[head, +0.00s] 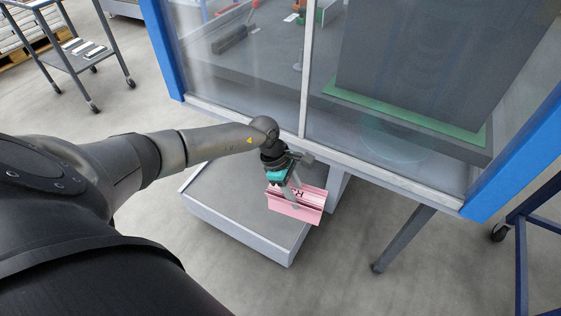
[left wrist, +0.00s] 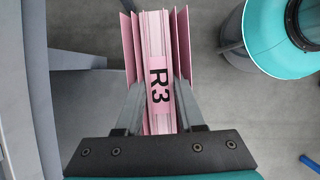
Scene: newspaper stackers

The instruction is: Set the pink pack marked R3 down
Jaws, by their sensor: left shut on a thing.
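The pink pack marked R3 (head: 312,200) is in my left gripper (head: 290,193), over the right part of a low grey platform (head: 230,212). In the left wrist view, the pack (left wrist: 152,45) stands between the two fingers (left wrist: 158,100), with its black R3 label facing the camera. Pink sheets or flaps stick out on both sides of its middle. The gripper is shut on the pack. I cannot tell whether the pack touches the platform. My right gripper is not in view.
A machine with clear panels and a blue frame (head: 170,50) stands just behind the platform. Its grey leg (head: 405,238) slants down at the right. A dark trolley (head: 85,60) stands at the far left. The platform's left part is bare.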

